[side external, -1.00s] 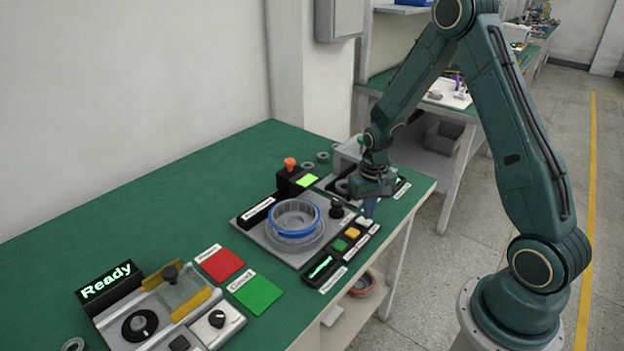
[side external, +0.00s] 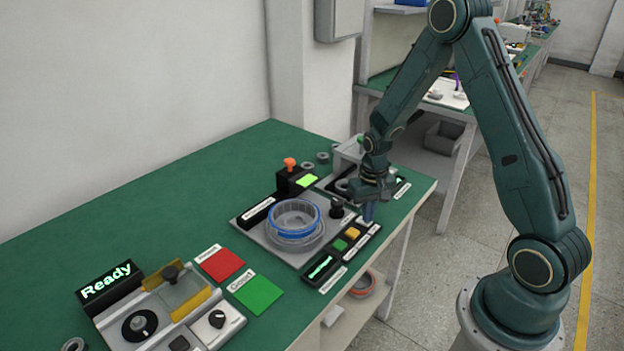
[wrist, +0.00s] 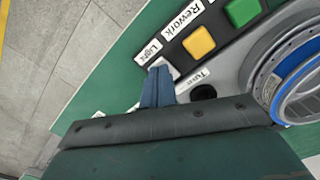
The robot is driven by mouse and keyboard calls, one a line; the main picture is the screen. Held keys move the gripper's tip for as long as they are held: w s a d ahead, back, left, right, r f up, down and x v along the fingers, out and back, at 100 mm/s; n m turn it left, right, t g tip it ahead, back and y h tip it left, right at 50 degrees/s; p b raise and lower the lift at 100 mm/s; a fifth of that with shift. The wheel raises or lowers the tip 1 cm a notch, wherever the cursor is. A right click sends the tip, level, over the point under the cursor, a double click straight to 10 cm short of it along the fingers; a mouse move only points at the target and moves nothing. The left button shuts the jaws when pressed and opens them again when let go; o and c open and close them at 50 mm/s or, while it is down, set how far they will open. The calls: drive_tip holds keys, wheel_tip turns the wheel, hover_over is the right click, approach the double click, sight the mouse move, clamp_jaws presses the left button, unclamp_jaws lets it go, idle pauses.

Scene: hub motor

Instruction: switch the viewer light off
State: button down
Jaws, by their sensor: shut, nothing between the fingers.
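The button labelled Light is a small white key at the end of a row of buttons. In the wrist view the white key (wrist: 172,69) shows only at its edge, behind my fingertips. My gripper (side external: 368,217) is shut and empty, with its blue fingers pointing down at that key. It also shows in the wrist view (wrist: 158,72). The fingers look to be at or just over the key; I cannot tell if they touch it.
A yellow button (side external: 352,234) and a green button (side external: 340,245) sit close beside the white key. A black knob (side external: 336,208) stands close by. A lit green display (side external: 320,267), an orange-topped button (side external: 290,163) and red (side external: 221,264) and green pads (side external: 257,294) are on the bench.

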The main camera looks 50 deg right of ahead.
drive_tip(key=shift+f, duration=0.3)
idle(0.4)
drive_tip(key=shift+r, duration=3.5)
drive_tip(key=shift+r, duration=0.15)
drive_tip(key=s+a+r+n+t, duration=0.1)
drive_tip(key=s+a+r, duration=0.25)
drive_tip(key=r, duration=0.45)
drive_tip(key=s+a+r+n+t, duration=0.2)
drive_tip(key=a+r, duration=0.2)
drive_tip(key=r, duration=0.3)
drive_tip(key=s+a+r+n+t, duration=0.1)
drive_tip(key=s+a+r, duration=0.2)
drive_tip(key=s, duration=0.3)
drive_tip(key=s+a+r+n+t, duration=0.1)
drive_tip(key=s+a+r+n, duration=0.1)
drive_tip(key=s, duration=0.5)
drive_tip(key=shift+a+r+t, duration=0.3)
drive_tip(key=shift+a+r, duration=0.45)
drive_tip(key=shift+r, duration=0.25)
